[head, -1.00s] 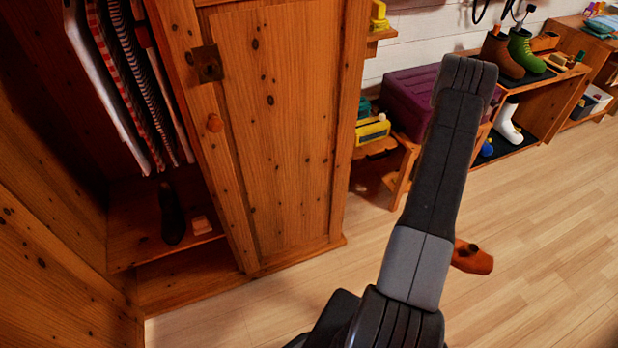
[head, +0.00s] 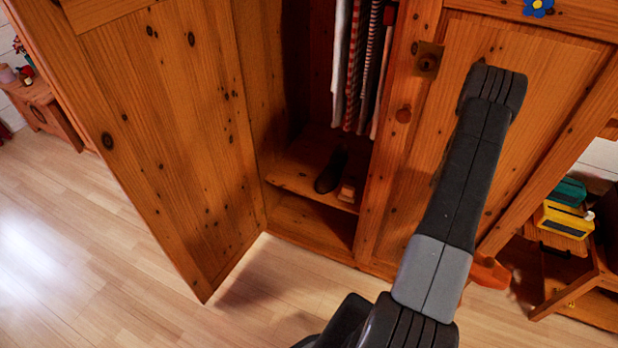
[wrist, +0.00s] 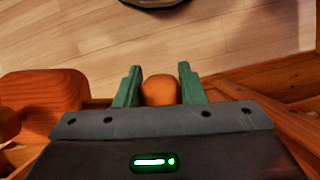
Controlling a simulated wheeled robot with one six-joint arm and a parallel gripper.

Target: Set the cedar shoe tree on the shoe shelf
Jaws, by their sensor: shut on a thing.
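The cedar shoe tree (wrist: 160,90) is an orange-brown wooden piece held between the green fingers of my gripper (wrist: 159,70) in the wrist view. A wider block of like wood shows at the left of that view. In the head view, part of the shoe tree (head: 487,272) shows beside my arm, above the floor; my gripper is hidden there.
The wardrobe's left door (head: 165,130) stands wide open; its right door (head: 520,110) is shut. Striped clothes (head: 365,75) hang above the low shelf. A yellow item (head: 565,218) sits on a small stand at the right. The floor (head: 90,240) at left is clear.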

